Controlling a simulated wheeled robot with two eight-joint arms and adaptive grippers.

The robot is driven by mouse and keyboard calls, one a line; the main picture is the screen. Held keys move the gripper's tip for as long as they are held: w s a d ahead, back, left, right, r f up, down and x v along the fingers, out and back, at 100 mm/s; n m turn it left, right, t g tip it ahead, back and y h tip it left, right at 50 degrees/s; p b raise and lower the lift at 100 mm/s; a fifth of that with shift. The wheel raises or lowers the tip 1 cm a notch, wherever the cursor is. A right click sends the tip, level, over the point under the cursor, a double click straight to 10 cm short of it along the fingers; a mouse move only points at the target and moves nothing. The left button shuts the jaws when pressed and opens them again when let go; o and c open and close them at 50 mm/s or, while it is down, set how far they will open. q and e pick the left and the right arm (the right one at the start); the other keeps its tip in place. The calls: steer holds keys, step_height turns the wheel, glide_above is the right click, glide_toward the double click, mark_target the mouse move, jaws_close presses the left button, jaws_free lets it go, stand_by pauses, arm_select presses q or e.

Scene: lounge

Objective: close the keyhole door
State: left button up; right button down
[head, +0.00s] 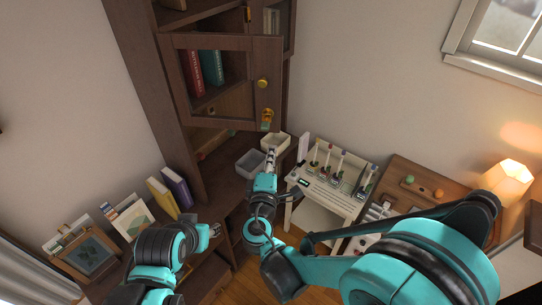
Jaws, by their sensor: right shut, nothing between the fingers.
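The keyhole door (268,60) is a dark wooden frame with a see-through middle on the tall cabinet. It appears to stand swung out from the cabinet front. A round brass knob (262,83) is on its right stile, and a brass keyhole piece (267,115) is at its lower right corner. My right gripper (271,153) is shut and empty, pointing up the picture just below that corner, and looks apart from the door. My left gripper (214,230) shows only in part at the lower left, well below the door; its fingers are unclear.
Grey (249,164) and cream (276,142) bins sit on the ledge around my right gripper. A white rack (340,187) with small tools stands to the right. Upright books (178,187) and picture frames (88,254) line the lower left shelf. A lit lamp (507,180) is at far right.

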mark_target(277, 126)
steer(key=w, duration=0.5)
steer(key=w+d+p, duration=0.1)
steer(key=w, duration=0.1)
steer(key=shift+w, duration=1)
steer(key=shift+s, duration=0.1)
